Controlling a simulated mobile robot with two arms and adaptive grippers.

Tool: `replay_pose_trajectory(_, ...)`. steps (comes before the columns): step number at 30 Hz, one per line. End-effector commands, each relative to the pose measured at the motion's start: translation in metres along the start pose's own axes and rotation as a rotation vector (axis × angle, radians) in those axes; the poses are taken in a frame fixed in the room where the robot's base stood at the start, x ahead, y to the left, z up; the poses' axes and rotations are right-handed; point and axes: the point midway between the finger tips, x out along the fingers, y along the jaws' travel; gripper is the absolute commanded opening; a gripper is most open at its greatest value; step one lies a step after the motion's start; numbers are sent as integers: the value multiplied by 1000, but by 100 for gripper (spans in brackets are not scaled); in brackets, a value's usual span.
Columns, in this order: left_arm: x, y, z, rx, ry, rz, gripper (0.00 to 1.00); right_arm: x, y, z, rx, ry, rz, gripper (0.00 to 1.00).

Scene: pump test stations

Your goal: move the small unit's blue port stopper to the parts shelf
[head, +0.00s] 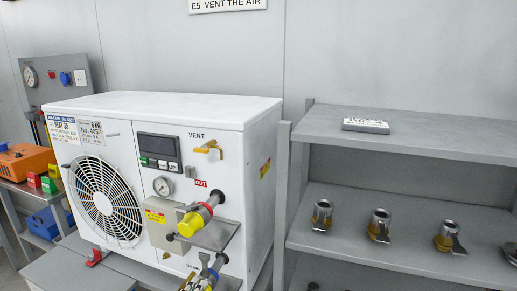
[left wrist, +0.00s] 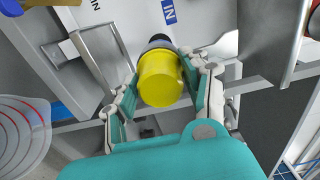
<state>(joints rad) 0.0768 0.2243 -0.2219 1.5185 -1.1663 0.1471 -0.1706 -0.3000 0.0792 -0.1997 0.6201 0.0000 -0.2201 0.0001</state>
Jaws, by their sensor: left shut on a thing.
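In the left wrist view my left gripper (left wrist: 160,85) is shut on a yellow stopper (left wrist: 162,80), with a finger on each side of it. A dark collar (left wrist: 160,40) shows just behind the stopper; I cannot tell whether the two are still joined. A blue IN label (left wrist: 169,12) is on the pale surface beyond. In the head view the white unit (head: 265,115) has a yellow stopper (head: 190,224) on its OUT port and a lower yellow part (head: 210,286) at the picture's bottom edge. No blue-coloured stopper is clear. My right gripper is not in view.
A grey shelf rack (head: 430,135) stands right of the unit. Its top holds one small sign (head: 366,125) and is otherwise clear. Several metal fittings, such as one (head: 380,222), stand on the level below. A metal handle (left wrist: 62,48) shows in the left wrist view.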

Motion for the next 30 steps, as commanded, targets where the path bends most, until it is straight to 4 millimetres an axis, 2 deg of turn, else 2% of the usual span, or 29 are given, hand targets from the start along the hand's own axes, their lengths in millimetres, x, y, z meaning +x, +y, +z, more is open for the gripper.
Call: replay_pose_trajectory(30, -26, 0, 0, 0, 0, 0, 9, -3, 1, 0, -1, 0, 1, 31)
